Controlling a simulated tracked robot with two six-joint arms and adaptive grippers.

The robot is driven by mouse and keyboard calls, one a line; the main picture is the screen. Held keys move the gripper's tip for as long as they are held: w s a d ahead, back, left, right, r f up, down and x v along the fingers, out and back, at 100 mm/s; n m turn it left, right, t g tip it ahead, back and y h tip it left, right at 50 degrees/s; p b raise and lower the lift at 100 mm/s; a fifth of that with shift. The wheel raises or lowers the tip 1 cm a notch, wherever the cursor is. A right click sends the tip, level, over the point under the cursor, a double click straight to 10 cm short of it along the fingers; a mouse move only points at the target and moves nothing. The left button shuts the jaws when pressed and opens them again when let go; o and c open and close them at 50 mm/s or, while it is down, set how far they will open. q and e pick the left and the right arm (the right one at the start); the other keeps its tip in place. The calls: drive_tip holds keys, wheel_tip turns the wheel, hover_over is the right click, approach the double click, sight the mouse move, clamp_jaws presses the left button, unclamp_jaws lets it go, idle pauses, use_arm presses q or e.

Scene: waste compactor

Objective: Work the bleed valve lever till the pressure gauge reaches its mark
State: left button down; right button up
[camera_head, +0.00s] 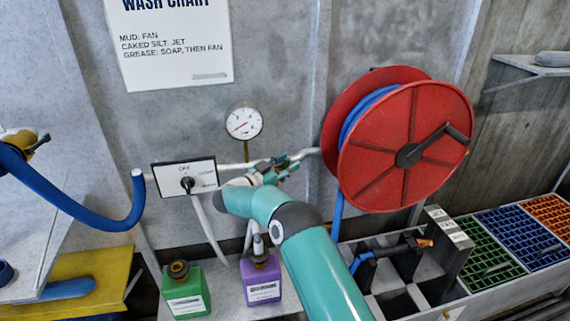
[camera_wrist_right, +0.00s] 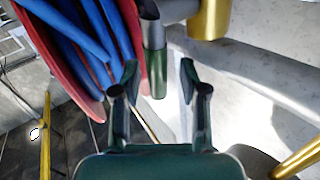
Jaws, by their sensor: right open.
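The pressure gauge (camera_head: 244,122) is a round white dial on a brass stem above the pipe in the head view. Its dark needle and a red mark are too small to read surely. My right gripper (camera_head: 281,168) is at the pipe, right of and below the gauge. In the right wrist view its two fingers (camera_wrist_right: 158,74) are open. A grey lever with a green grip (camera_wrist_right: 157,75) hangs between the fingertips, beneath a grey and brass fitting (camera_wrist_right: 208,20). I see no clear hold on it. In the head view the gripper largely hides the lever. My left gripper is out of view.
A red hose reel (camera_head: 425,115) stands close right of the gripper. Green (camera_head: 186,297) and purple (camera_head: 262,282) bottles stand below. Coloured grate bins (camera_head: 513,240) are at the right.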

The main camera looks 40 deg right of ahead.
drive_tip(key=shift+c, duration=0.4)
clamp_jaws()
drive_tip(key=shift+r, duration=0.1)
